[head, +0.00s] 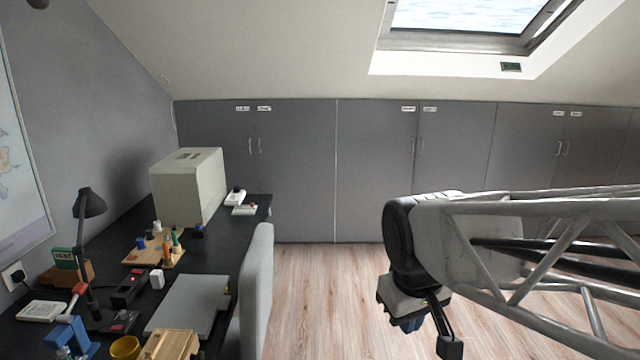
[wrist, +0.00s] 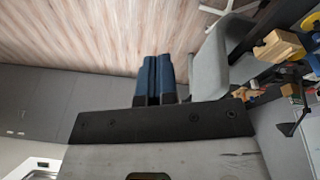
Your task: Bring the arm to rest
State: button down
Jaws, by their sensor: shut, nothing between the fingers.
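My gripper (head: 410,325) hangs at the end of my arm on the right side of the head view, over open wooden floor. In the wrist view my gripper (wrist: 156,80) shows two blue-padded fingers pressed side by side, with nothing between them. In the head view the fingers are partly hidden by the wrist. The arm reaches in from the right edge, roughly level, and touches nothing that I can see.
A black desk (head: 228,225) on the left carries a beige box (head: 185,188), a lamp (head: 90,204), a closed grey laptop (head: 190,303) and small items. A grey chair (head: 258,280) stands between desk and arm. Grey cupboards (head: 300,170) line the back; the floor (head: 325,290) is clear.

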jog(key=s+d+f+m, duration=0.3)
jog(key=s+d+m, duration=0.1)
jog(key=s, duration=0.4)
jog(key=shift+s+d, duration=0.35)
jog(key=shift+d, duration=0.1)
jog(key=shift+w, duration=0.1)
dwell(1.1)
